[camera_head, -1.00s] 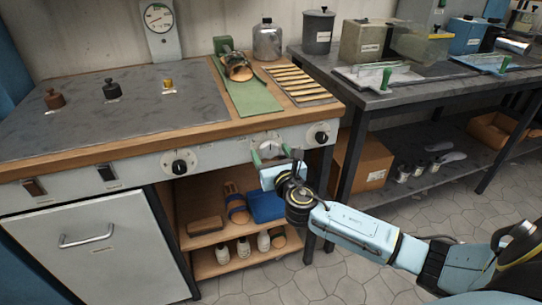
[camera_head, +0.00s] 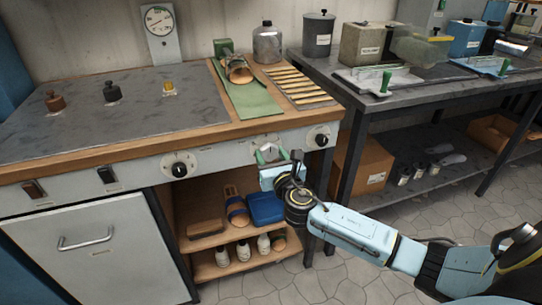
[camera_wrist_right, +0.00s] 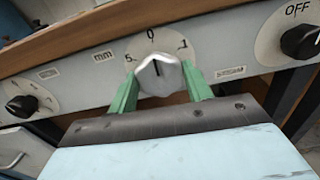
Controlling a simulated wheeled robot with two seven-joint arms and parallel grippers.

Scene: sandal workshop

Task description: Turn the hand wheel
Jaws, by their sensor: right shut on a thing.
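The hand wheel (camera_wrist_right: 159,78) is a small silver faceted knob on the bench's front panel. My left gripper is not in view.
A black knob (camera_head: 179,169) is left of the wheel, and another black knob (camera_head: 319,139) marked OFF is to its right. Below is an open shelf (camera_head: 215,238) with sandals, bottles and a blue box. A gauge (camera_head: 158,20) stands at the bench's back.

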